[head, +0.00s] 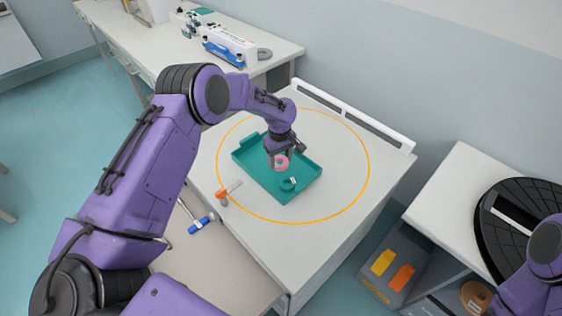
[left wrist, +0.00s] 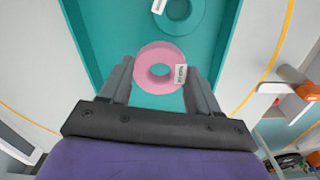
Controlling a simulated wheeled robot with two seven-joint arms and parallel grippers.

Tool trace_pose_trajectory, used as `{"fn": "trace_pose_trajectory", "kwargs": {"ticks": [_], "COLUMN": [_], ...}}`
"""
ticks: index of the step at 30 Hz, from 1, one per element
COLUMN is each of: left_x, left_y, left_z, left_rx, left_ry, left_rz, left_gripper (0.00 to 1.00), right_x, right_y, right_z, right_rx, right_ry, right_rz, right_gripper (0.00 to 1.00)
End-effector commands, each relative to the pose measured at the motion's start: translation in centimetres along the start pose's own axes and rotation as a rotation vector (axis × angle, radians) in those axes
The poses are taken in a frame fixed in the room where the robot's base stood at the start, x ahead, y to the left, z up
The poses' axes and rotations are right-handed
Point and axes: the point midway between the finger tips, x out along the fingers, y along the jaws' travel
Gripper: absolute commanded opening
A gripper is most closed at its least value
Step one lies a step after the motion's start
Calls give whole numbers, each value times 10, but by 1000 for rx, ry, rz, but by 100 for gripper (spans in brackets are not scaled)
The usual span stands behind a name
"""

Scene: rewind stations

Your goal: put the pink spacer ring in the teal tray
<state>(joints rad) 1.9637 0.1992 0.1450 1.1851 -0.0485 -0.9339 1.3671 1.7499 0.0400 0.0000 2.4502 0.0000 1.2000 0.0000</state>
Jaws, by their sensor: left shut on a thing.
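The pink spacer ring (head: 282,162) is between the fingers of my left gripper (head: 279,160), which is shut on it over the teal tray (head: 251,171). In the left wrist view the pink ring (left wrist: 149,82) shows a small white label, with a finger of my left gripper (left wrist: 158,85) on each side. The tray (left wrist: 110,30) lies behind it in that view. I cannot tell whether the ring touches the tray floor. A teal ring (head: 288,184) with a white label lies in the tray, and also shows in the left wrist view (left wrist: 197,14). My right gripper is not in view.
An orange-handled tool (head: 222,197) and a blue-handled tool (head: 201,223) lie left of the tray. An orange circle (head: 368,158) surrounds the tray on the white table (head: 330,222). A raised white rail (head: 350,112) edges the back. A black round disc (head: 510,225) is at right.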

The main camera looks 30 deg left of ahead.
Motion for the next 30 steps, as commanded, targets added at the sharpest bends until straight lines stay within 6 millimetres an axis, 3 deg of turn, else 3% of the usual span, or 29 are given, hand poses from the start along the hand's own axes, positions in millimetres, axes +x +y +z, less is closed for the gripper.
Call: {"fn": "trace_pose_trajectory", "kwargs": {"ticks": [9, 20, 21, 23, 30], "left_x": [38, 46, 46, 45, 45], "left_y": [8, 8, 8, 8, 8], "left_z": [-6, -6, -6, -6, -6], "left_rx": [1, 2, 2, 2, 2], "left_ry": [-1, 1, 1, 1, 1], "left_rz": [-1, 2, 2, 2, 1], "left_gripper": [31, 31, 65, 84, 87], "right_x": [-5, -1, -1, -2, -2], "right_y": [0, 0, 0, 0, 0], "right_z": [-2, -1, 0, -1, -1], "right_rx": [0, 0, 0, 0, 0], "right_ry": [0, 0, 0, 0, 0], "right_rz": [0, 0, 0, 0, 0], "right_gripper": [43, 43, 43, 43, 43]}}
